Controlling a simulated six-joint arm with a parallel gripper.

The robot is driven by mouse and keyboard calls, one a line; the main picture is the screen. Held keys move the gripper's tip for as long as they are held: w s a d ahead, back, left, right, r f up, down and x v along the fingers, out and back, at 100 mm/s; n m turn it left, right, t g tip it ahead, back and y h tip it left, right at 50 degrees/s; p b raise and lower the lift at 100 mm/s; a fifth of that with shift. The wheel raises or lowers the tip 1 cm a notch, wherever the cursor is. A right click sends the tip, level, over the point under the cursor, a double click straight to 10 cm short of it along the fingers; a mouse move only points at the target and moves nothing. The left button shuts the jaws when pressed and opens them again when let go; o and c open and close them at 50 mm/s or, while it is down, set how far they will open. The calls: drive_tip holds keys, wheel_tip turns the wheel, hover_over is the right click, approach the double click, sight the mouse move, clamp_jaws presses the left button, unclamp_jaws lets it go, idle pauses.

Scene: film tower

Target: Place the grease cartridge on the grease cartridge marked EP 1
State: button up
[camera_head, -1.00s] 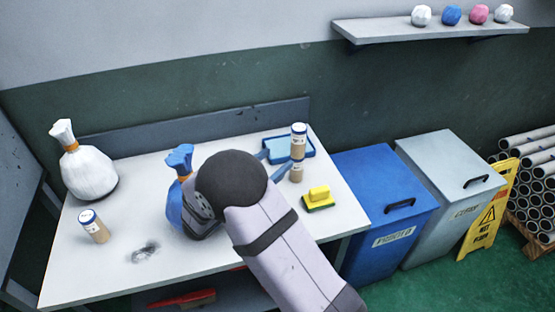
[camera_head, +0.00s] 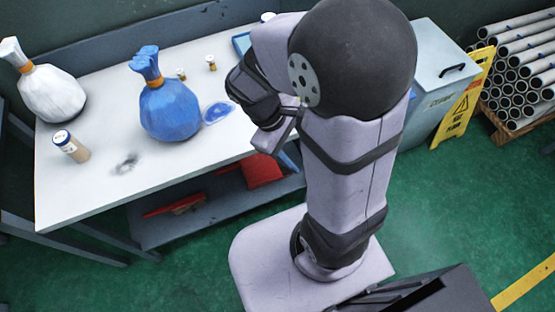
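One grease cartridge (camera_head: 72,146), tan with a white and blue cap, stands slightly tilted in the picture at the left of the table. A pale round cap (camera_head: 267,17) shows at the back of the table beside the blue tray; the rest is hidden behind my arm, so I cannot tell whether one cartridge stands on another there. No EP 1 marking is readable. My gripper (camera_head: 268,138) is near the table's right front part, largely masked by my wrist. Its fingers are not clear, and I see no cartridge in it.
A blue tied bag (camera_head: 169,108) and a white tied bag (camera_head: 50,93) stand on the table (camera_head: 90,190). A grey bin (camera_head: 443,62) and yellow sign (camera_head: 467,95) are right.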

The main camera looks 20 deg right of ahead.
drive_tip(key=shift+s+a+m+t+y, duration=0.25)
drive_tip(key=shift+a+m+t+y, duration=0.3)
drive_tip(key=shift+a+m+y, duration=0.85)
drive_tip(key=shift+s+a+m+t+y, duration=0.2)
drive_tip(key=shift+a+m+t+y, duration=0.55)
drive_tip(key=shift+a+m, duration=1.05)
drive_tip(key=shift+d, duration=0.25)
wheel_tip(320, 180, up, 5)
drive_tip(key=p, duration=0.4)
drive_tip(key=shift+f+p, duration=0.1)
drive_tip(key=shift+p, duration=0.3)
